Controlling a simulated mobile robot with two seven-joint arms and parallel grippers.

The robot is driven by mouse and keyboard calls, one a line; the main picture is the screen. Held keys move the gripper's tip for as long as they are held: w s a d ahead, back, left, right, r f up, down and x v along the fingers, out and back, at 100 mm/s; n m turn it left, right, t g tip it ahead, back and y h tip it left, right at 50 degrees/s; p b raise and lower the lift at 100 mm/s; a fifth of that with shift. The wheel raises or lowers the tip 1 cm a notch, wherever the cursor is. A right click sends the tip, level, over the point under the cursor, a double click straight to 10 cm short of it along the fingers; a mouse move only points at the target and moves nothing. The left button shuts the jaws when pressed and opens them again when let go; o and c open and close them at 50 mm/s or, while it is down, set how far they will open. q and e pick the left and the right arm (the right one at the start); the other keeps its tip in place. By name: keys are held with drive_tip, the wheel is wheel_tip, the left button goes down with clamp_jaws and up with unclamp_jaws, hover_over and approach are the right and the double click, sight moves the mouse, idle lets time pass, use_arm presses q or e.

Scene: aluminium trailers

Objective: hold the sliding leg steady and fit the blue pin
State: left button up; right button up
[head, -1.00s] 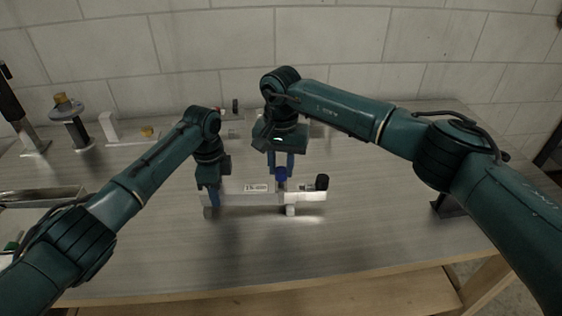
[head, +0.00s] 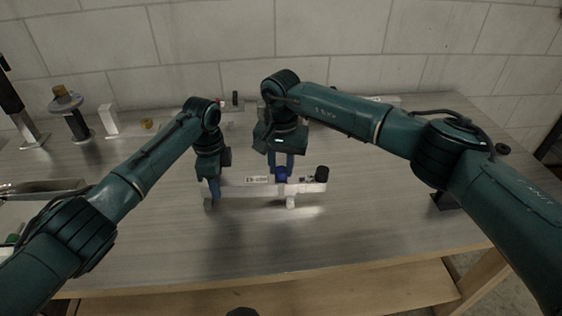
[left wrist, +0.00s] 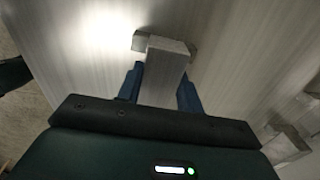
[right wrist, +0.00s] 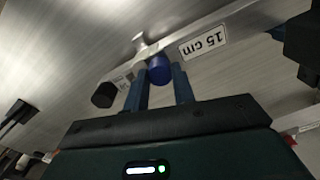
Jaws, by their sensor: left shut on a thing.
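The label also shows in the right wrist view (right wrist: 203,41). My left gripper (head: 214,190) is shut on the bar's left end; its blue fingers flank a pale block (left wrist: 165,62) in the left wrist view. The blue pin (head: 281,174) stands upright at the bar above the right-hand foot. My right gripper (right wrist: 159,72) points down with its fingers closed around the pin's blue head. The pin's lower end and any hole are hidden.
A black knob (head: 322,173) sits at the bar's right end. A metal tray (head: 40,188) lies at the left edge, with several stands and blocks behind it. The bench (head: 370,215) is clear in front and to the right of the bar.

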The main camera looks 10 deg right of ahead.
sight(281, 170)
drive_tip(key=o, duration=0.5)
drive_tip(key=shift+o, duration=0.2)
drive_tip(key=shift+r, duration=0.15)
wheel_tip(281, 170, up, 12)
idle(0.4)
use_arm(q)
drive_tip(key=o, duration=1.3)
drive_tip(key=shift+r, duration=0.1)
